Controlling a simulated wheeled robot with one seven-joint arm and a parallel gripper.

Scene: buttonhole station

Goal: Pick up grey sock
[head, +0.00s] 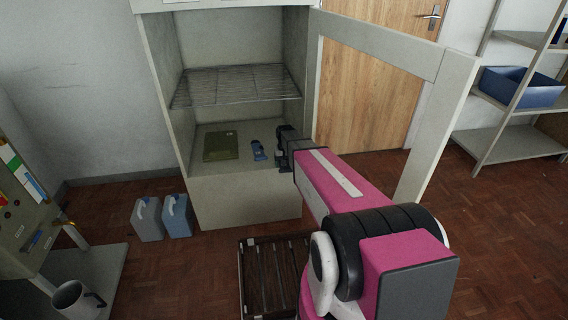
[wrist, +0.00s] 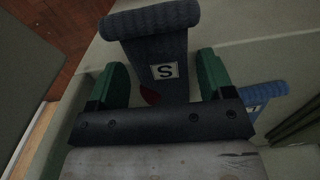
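The grey sock (wrist: 158,50) is dark, with a ribbed roll at its top end and a white label marked "S"; a small red patch shows low on its left side. My gripper (wrist: 162,80) has green fingers, one on each side of the sock, with a visible gap on both sides. The gripper is open and not closed on the sock. The sock's lower end is hidden behind the gripper body. In the head view my gripper (head: 284,149) is inside the cabinet, over its floor, and I cannot clearly separate the grey sock from it.
A blue sock (wrist: 262,98) with a label lies to the right in the wrist view; it also shows in the head view (head: 258,151). A green flat item (head: 221,146) lies left of it. A wire rack (head: 235,87) spans above. The open cabinet door (head: 432,135) stands right of my arm.

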